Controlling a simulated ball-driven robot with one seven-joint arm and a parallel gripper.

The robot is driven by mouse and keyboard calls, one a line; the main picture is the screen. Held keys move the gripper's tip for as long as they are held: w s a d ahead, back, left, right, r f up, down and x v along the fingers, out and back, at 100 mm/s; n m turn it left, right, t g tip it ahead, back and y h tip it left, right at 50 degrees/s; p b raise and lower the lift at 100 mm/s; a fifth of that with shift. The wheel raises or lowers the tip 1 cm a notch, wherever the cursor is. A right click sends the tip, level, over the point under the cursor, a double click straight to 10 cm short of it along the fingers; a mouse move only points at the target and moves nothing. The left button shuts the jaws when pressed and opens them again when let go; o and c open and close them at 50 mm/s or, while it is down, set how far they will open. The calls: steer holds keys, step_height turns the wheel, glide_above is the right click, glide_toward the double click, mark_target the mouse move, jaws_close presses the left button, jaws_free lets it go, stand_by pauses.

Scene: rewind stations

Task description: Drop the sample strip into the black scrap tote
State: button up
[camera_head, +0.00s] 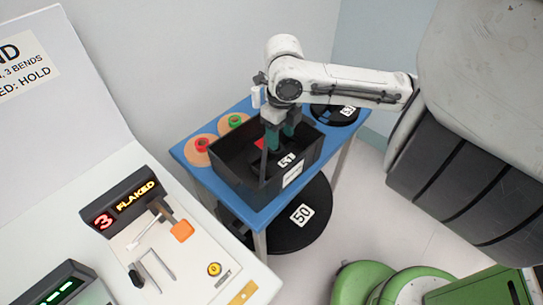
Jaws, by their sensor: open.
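The black scrap tote (232,174) stands on the blue table, with a white label on its outer wall. My gripper (279,140) reaches down over the tote, its teal fingers open and apart at about the height of the tote's opening. A thin dark upright shape (264,163) shows just below the left finger; I cannot tell whether it is the sample strip or part of the tote. Something red and a numbered tag show inside the tote, partly behind the fingers. I cannot make out the strip for certain.
The blue table (189,152) also bears two tan discs with red (201,144) and green (235,121) hubs and a black reel (338,112).

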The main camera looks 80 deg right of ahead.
steer(key=shift+r, duration=0.1)
step_height(320, 180, up, 11)
stand_by(0.4)
steer(key=shift+s+f+p, duration=0.1)
steer(key=shift+f+p, duration=0.1)
steer(key=shift+p, duration=0.1)
